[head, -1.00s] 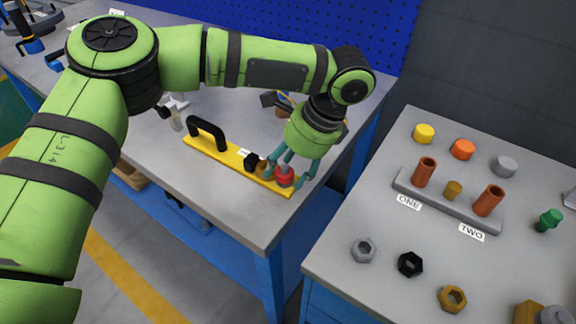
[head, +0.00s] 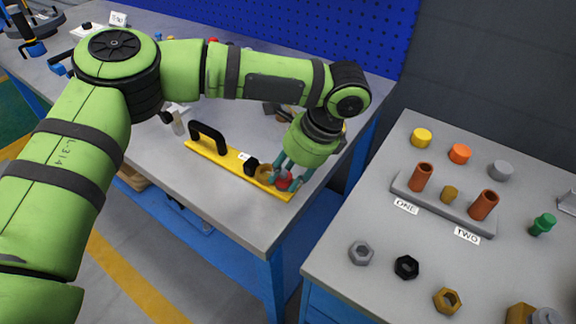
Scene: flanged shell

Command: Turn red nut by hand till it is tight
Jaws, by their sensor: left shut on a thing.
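The red nut (head: 284,182) sits near the right end of a yellow bar (head: 222,158) with a black handle on the left table. My left gripper (head: 285,180) comes down from above with its teal fingers around the red nut, shut on it. The fingers hide part of the nut, and its thread cannot be seen. My right gripper is not in view.
A black knob (head: 251,166) stands on the bar close to the fingers. On the right table, a grey block (head: 443,206) holds two copper tubes, with several loose nuts and coloured caps around it. The left table's front area is bare.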

